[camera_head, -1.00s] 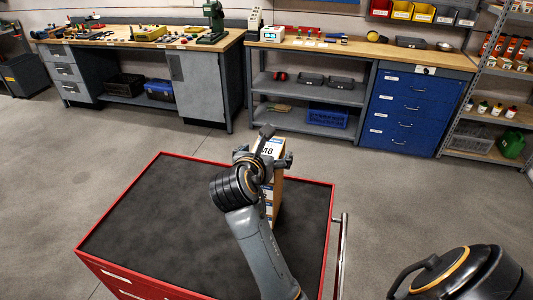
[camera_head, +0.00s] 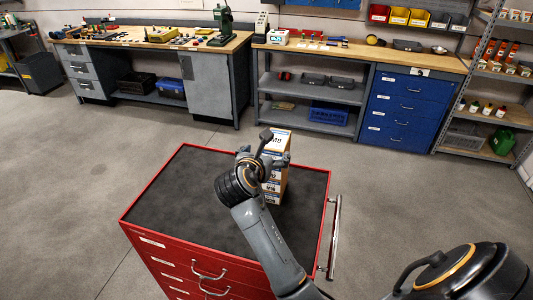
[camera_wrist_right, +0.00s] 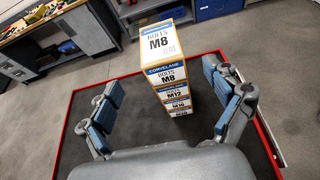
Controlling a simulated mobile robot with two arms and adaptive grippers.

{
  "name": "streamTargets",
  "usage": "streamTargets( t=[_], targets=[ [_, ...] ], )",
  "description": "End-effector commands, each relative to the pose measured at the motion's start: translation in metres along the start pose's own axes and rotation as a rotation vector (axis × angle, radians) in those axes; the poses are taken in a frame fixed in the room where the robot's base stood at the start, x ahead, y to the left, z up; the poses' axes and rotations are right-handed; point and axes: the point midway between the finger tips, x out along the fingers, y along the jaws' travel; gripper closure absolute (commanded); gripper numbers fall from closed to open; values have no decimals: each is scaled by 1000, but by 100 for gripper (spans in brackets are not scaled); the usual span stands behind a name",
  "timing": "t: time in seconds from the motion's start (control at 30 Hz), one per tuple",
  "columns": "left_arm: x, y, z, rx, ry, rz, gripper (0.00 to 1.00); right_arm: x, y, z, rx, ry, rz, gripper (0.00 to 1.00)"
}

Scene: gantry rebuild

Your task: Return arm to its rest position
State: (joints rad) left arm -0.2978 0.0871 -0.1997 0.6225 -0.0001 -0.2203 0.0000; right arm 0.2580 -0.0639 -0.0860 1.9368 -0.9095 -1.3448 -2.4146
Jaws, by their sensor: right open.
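My right gripper (camera_head: 264,156) is above the red tool cart, at the near side of a stack of bolt boxes (camera_head: 277,172). In the right wrist view the gripper (camera_wrist_right: 162,76) is open, with blue-padded fingers spread wide left and right of the stack. Gaps show between the fingers and the boxes. The stack (camera_wrist_right: 170,88) stands upright; its white top reads "BOLTS M8", with M8, M12 and M16 labels on the side below. In the head view my forearm and gripper partly hide the stack. My left gripper is out of view.
The red cart (camera_head: 150,192) has a dark, mostly bare top and a rail (camera_head: 335,235) on its right. Behind it are a workbench (camera_head: 150,42), a blue drawer cabinet (camera_head: 405,108) and a shelf rack (camera_head: 480,150). Open floor surrounds the cart.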

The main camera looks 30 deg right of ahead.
Motion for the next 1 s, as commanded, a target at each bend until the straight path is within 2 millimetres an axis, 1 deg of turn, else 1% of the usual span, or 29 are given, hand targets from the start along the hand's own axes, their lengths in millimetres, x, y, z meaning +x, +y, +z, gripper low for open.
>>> streamTargets(
  t=[0.07,0.2,0.43,0.5,0.57,0.67,0.77,0.8,0.87,0.9,1.0],
  targets=[
    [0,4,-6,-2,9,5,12,0,0,0,0,0,0,10],
    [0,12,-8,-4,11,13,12,0,0,0,0,0,0,10],
    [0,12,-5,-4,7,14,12,0,0,-1,1,1,0,10],
    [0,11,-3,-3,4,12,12,0,-2,-5,22,11,3,10],
    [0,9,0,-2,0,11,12,-1,-5,-15,73,32,9,10],
    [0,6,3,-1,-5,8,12,-5,-14,-44,237,99,23,10],
    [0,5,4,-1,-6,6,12,-15,-29,-82,477,203,23,10],
    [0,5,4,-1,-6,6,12,-20,-35,-98,582,249,15,10],
    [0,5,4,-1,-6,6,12,-30,-44,-121,737,321,-7,10],
    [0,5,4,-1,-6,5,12,-37,-50,-136,839,369,-28,10],
    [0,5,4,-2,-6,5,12,-59,-66,-171,1088,487,-106,10]
  ],
)
